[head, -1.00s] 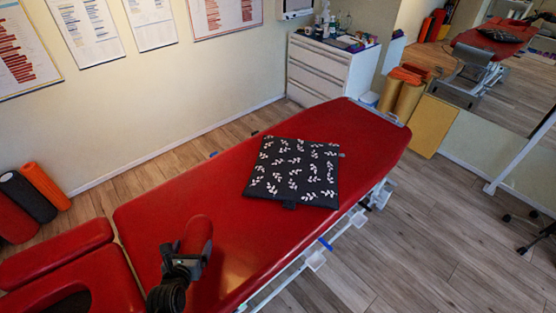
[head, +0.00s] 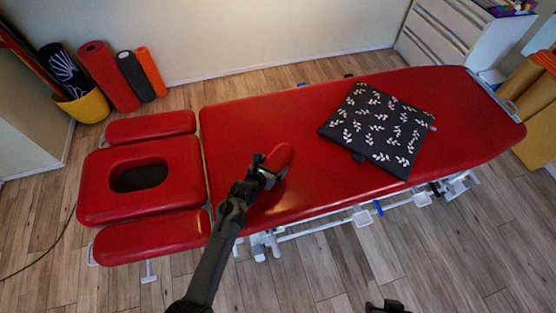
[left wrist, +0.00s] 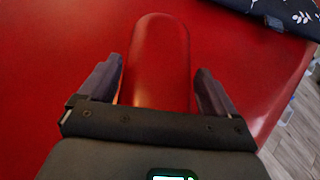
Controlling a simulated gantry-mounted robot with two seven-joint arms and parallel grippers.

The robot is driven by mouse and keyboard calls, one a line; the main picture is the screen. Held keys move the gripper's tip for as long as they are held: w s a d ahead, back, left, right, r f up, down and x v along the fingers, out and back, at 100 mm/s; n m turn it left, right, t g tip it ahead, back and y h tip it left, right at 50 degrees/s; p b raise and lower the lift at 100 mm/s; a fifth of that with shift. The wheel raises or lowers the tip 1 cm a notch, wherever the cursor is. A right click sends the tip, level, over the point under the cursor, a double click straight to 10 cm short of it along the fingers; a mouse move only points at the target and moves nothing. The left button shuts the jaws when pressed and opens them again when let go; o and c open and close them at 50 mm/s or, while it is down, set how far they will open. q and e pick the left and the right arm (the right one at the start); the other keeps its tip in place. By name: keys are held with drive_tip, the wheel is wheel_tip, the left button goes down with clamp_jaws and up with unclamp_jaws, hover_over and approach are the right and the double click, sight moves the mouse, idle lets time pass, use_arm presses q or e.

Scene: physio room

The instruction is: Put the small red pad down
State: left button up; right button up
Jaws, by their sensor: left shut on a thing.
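The small red pad (head: 281,158) is a rounded red piece held by my left gripper (head: 268,174) over the head-rest end of the red treatment table (head: 300,110). In the left wrist view, the pad (left wrist: 160,60) lies between the two dark fingers of the gripper (left wrist: 158,92) and points away from it. Red on red makes it hard to tell whether the pad touches the table top. A dark piece at the bottom edge of the head view seems to be my right gripper (head: 388,307), mostly cut off.
A black cushion with white leaves (head: 380,128) lies on the table, right of the pad. The head rest with a face hole (head: 100,190) is at the left. Rolls (head: 108,75) and a yellow bin (head: 88,105) stand by the wall. Red table top around the pad is bare.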

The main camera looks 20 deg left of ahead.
use_arm(q)
drive_tip(key=shift+f, duration=0.15)
drive_tip(key=o, duration=0.8)
drive_tip(key=shift+s+r+p, duration=0.1)
drive_tip(key=shift+r+p, duration=0.2)
drive_tip(key=shift+p, duration=0.05)
drive_tip(key=p+v, duration=0.3)
drive_tip(key=p, duration=0.1)
drive_tip(key=shift+r, duration=0.15)
drive_tip(key=shift+p+v, duration=0.8)
drive_tip(key=shift+p, duration=0.05)
drive_tip(key=shift+s+a, duration=0.1)
drive_tip(key=shift+s, duration=0.15)
